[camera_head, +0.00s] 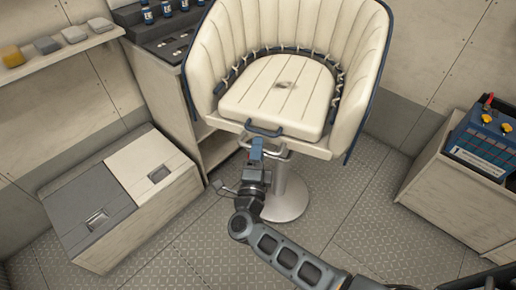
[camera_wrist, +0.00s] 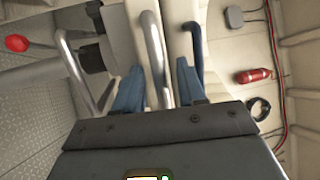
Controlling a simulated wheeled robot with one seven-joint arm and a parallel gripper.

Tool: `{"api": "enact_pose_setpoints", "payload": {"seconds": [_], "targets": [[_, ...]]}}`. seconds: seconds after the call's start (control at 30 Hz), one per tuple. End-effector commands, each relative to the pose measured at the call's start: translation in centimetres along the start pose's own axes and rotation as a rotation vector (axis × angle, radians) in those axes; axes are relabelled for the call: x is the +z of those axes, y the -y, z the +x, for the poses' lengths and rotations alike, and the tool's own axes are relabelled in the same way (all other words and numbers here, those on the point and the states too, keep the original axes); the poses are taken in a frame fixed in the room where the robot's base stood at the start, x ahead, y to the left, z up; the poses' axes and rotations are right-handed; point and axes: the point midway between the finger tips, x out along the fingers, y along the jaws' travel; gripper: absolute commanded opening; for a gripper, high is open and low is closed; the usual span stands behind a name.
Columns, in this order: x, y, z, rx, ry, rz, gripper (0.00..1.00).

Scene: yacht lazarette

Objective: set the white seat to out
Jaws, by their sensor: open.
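The white seat (camera_head: 285,95) is a padded cushion in a cream bucket chair (camera_head: 232,45) with a dark blue edge, on a round metal pedestal (camera_head: 287,196). A dark blue handle (camera_head: 264,130) is on its front edge, with a metal bar (camera_head: 243,140) just below. My gripper (camera_head: 256,149) is under the front edge, beside the bar. In the wrist view, the blue fingers of my gripper (camera_wrist: 160,88) are apart. A bent metal bar (camera_wrist: 153,45) passes between them; contact is unclear. A blue handle (camera_wrist: 196,40) is by the right finger.
A low box (camera_head: 158,177) with a grey and a white lid stands at left. A shelf (camera_head: 55,58) and a counter with bottles (camera_head: 147,12) are behind it. A blue battery (camera_head: 484,140) sits on a bench at right. The floor between is clear.

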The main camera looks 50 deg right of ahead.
Motion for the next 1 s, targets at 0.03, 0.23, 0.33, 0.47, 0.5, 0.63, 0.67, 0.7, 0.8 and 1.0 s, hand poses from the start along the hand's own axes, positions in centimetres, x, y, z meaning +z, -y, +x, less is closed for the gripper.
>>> {"api": "enact_pose_setpoints", "payload": {"seconds": [0.03, 0.23, 0.33, 0.47, 0.5, 0.63, 0.67, 0.7, 0.8, 1.0], "targets": [[0.1, -0.2, -0.8, 0.001, 0.004, 0.000, 0.40], [0.0, -0.3, -4.1, 0.002, 0.005, 0.000, 0.40], [0.1, -0.3, -5.5, 0.002, 0.004, 0.000, 0.40], [0.0, -0.2, -6.7, 0.002, 0.002, 0.001, 0.40], [0.0, -0.1, -6.9, 0.002, 0.002, 0.001, 0.40], [0.0, -0.1, -7.2, 0.002, 0.002, 0.000, 0.40], [0.0, -0.1, -7.2, 0.002, 0.002, 0.000, 0.40], [0.0, -0.1, -7.2, 0.002, 0.002, 0.000, 0.40], [0.0, -0.1, -7.2, 0.002, 0.002, 0.000, 0.40], [0.0, -0.1, -7.1, 0.001, 0.002, 0.000, 0.40]]}}
